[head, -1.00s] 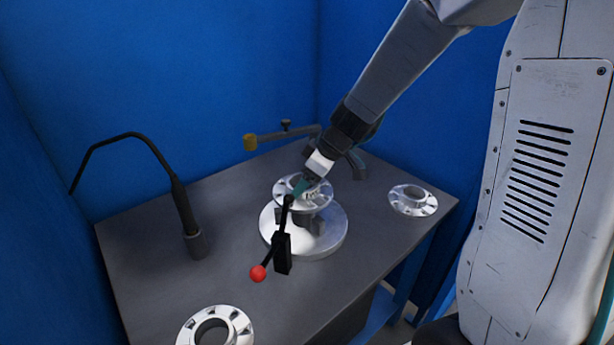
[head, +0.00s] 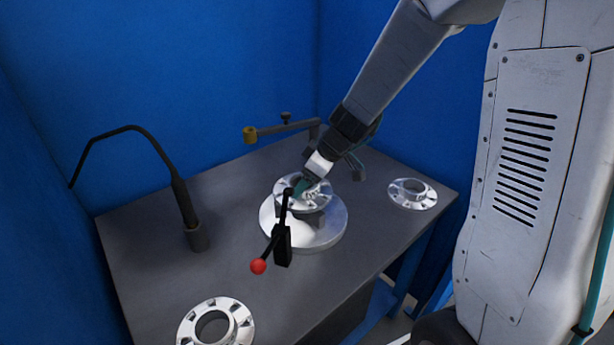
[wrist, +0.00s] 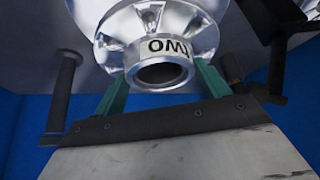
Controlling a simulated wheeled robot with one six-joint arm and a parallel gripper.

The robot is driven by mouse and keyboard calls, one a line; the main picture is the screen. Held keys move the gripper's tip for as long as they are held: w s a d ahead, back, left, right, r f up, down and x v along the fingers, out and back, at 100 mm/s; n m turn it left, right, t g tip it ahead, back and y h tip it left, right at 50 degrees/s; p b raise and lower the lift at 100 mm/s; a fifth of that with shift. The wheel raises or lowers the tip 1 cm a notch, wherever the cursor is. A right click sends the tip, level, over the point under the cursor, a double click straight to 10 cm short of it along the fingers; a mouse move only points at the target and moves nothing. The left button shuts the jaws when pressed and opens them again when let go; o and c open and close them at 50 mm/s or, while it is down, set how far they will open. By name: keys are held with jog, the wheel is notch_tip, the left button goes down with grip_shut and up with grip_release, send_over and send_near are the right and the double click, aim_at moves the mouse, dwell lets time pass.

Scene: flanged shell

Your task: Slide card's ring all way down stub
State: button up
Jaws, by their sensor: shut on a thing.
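My gripper (head: 302,187) is shut on a silver flanged shell (head: 318,198), just above or on a round silver base (head: 332,232); the gap cannot be told. In the wrist view, my gripper's teal fingers (wrist: 161,88) stand on either side of the shell's hub (wrist: 150,62). The hub's open bore faces the wrist camera. I cannot make out a separate card ring or a stub in either view.
A lever with a red ball (head: 258,266) stands before the base. Loose flanges lie at front left (head: 239,320) and right (head: 426,198). A dark gooseneck (head: 183,205) stands left; an arm with a yellow tip (head: 249,134) is behind.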

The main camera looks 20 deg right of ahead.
jog(key=shift+f, duration=1.1)
jog(key=o, duration=2.1)
jog(key=shift+c, duration=0.2)
jog(key=shift+o, duration=0.3)
jog(key=shift+f, duration=0.1)
jog(key=v, duration=0.7)
jog(key=shift+d+r, duration=0.15)
jog(key=shift+r, duration=0.2)
jog(key=shift+s, duration=0.1)
